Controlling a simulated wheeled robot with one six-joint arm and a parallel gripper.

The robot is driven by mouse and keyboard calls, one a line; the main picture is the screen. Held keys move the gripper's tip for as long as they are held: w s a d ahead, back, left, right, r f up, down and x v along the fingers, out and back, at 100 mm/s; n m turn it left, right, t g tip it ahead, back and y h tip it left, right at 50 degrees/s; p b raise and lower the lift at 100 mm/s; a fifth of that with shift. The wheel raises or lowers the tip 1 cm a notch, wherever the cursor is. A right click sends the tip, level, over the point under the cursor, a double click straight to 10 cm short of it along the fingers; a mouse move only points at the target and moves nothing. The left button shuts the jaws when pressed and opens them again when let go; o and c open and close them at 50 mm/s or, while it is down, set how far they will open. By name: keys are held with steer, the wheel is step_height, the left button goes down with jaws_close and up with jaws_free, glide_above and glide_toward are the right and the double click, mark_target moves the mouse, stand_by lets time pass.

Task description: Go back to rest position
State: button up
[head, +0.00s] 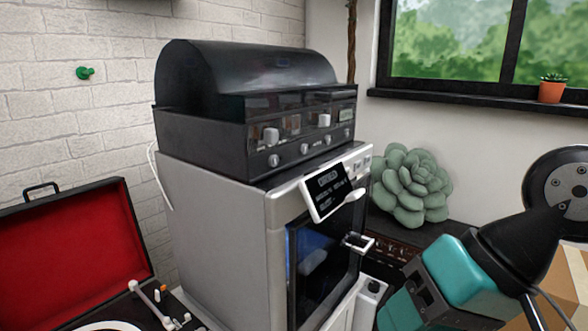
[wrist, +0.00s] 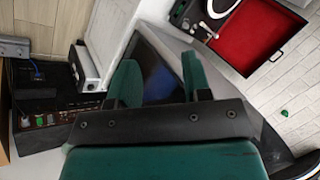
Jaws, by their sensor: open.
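My gripper (wrist: 160,82) shows in the wrist view as two green fingers standing apart, with nothing held between them. Beyond the fingers is the dark front window of the silver 3D printer (wrist: 163,62). In the head view the boxy silver printer (head: 212,225) stands in the middle, with a small tilted screen (head: 327,190) and a door handle (head: 358,242) on its front. Teal and black parts of my arm show at the lower right of the head view. I cannot make out the fingertips there.
A black machine with a curved lid (head: 245,75) sits on the printer. A red-lined turntable case (head: 70,255) is open at left. A succulent (head: 410,185) stands right of the printer, and a potted plant (head: 551,88) is on the windowsill. A cardboard box (head: 568,275) is at far right.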

step_height(320, 180, up, 20)
steer(key=s+d+n+g+h+p, duration=0.1)
steer(key=n+p, duration=0.4)
steer(key=p, duration=1.5)
steer(key=shift+s+d+f+h+p, duration=0.15)
steer(key=shift+s+d+h+p, duration=0.25)
steer(key=shift+s+d+h, duration=0.35)
steer(key=shift+d, duration=0.15)
